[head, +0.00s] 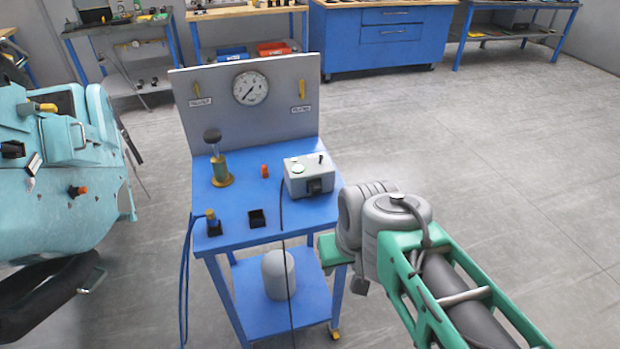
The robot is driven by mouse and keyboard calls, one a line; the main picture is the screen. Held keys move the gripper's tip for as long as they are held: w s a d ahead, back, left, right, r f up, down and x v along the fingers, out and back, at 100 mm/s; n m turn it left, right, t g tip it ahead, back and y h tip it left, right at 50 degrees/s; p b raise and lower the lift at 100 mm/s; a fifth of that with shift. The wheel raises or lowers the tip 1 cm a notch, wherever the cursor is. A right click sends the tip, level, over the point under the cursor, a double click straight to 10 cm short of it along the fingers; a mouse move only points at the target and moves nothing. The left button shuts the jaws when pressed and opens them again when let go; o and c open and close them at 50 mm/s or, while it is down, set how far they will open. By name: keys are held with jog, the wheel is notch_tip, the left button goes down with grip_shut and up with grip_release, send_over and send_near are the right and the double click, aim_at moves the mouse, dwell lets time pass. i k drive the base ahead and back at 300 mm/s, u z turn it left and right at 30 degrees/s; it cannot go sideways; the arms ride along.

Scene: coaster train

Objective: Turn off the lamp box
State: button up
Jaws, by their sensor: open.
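The lamp box (296,184) is a pale grey box at the right back of the blue cart top. A pale round disc, perhaps its lamp, and a small dark toggle show on its top, and a dark block is on its front. I cannot tell whether the lamp is lit. A dark cable hangs from its left side. My arm comes in from the lower right, and its grey joint appears just right of the cart. I cannot make out my gripper's fingers; they are hidden behind the arm or out of the picture.
The blue cart (255,236) also carries a brass-based stand with a dark knob (219,160), an orange piece (265,171) and small black blocks. A grey gauge panel (290,106) rises behind. A teal machine (60,180) stands left. Floor at right is clear.

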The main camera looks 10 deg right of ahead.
aim_at(297, 169)
jog(key=k, duration=0.65)
jog(key=u, duration=0.4)
jog(key=i, duration=1.05)
jog(key=u, duration=0.35)
